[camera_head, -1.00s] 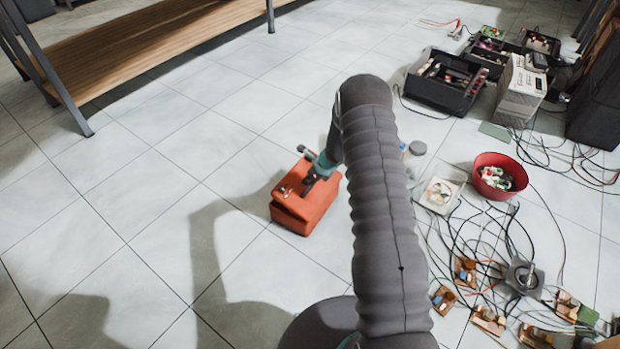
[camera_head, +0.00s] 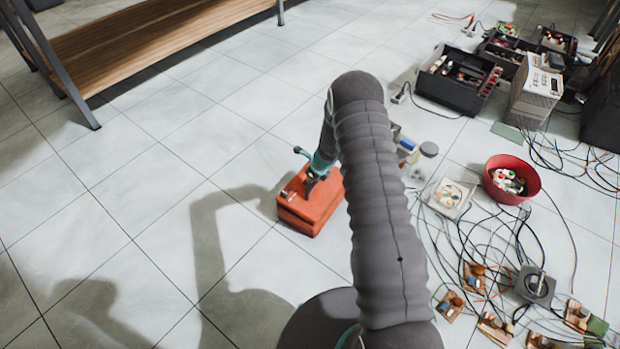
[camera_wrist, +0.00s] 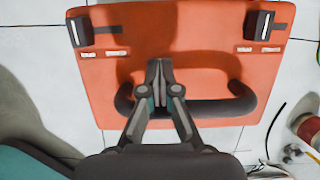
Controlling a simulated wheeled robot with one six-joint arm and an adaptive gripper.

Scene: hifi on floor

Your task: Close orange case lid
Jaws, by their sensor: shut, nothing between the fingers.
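The orange case (camera_head: 305,211) stands on the tiled floor near the middle of the head view, partly hidden by my arm. Its lid looks flat on top, and I see no clear gap at its edge. In the wrist view the orange lid (camera_wrist: 215,55) fills most of the picture, with two black latches (camera_wrist: 259,26) at the far edge and a black curved handle (camera_wrist: 215,108) at the near side. My gripper (camera_wrist: 159,68) is shut and empty over the middle of the lid, its fingers crossing in front of the handle. I cannot tell if the fingertips touch the lid.
A red bowl (camera_head: 511,192), a white tray (camera_head: 437,196), black toolboxes (camera_head: 450,92) and many loose cables lie on the right. A wooden shelf (camera_head: 150,50) stands at the back left. The floor left of the case is clear.

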